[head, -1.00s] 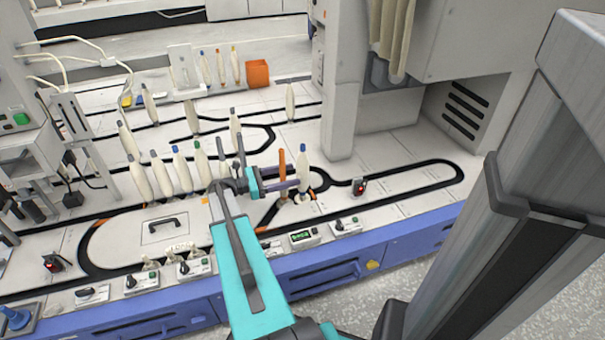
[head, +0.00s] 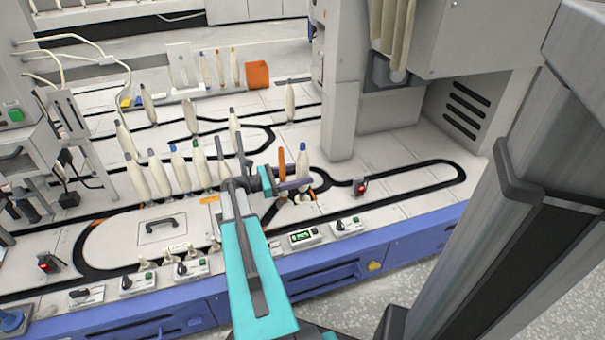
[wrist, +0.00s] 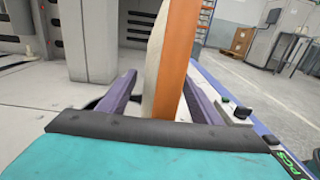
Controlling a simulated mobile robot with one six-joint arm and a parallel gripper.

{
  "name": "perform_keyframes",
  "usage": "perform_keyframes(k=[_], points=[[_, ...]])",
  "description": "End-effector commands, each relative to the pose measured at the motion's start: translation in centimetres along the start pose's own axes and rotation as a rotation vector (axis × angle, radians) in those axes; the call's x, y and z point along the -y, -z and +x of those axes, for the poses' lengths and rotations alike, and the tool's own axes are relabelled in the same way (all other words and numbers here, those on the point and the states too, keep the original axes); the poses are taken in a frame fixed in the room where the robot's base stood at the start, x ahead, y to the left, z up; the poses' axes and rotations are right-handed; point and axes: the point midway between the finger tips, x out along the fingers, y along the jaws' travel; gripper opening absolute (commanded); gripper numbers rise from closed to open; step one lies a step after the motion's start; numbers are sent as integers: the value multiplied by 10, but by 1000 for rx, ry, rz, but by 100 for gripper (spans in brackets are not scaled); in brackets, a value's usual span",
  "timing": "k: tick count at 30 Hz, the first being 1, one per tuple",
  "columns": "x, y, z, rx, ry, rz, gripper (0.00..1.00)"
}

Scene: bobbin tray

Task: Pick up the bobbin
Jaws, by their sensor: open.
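A cream bobbin with a blue tip (head: 303,163) stands upright on the machine's track, right of an orange upright post (head: 282,165). In the wrist view the orange post (wrist: 178,60) stands in front of the cream bobbin (wrist: 155,75) and hides much of it. My gripper (head: 300,178) is open, with its purple fingers low beside the post and bobbin. In the wrist view its fingers (wrist: 160,88) lie to the left and right of both. I cannot tell whether either finger touches the bobbin.
Several other cream bobbins (head: 160,174) stand in a row to the left. A white machine column (head: 342,100) rises behind the bobbin. A control box with a green display (head: 302,236) sits along the blue front edge. The track area to the right is mostly clear.

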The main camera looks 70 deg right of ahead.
Motion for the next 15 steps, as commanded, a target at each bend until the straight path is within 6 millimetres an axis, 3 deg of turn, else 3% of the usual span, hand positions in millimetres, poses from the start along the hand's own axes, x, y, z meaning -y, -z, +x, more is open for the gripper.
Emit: perform_keyframes(k=[5,15], points=[[0,1,13,0,1,0,59],[0,0,13,0,0,0,59]])
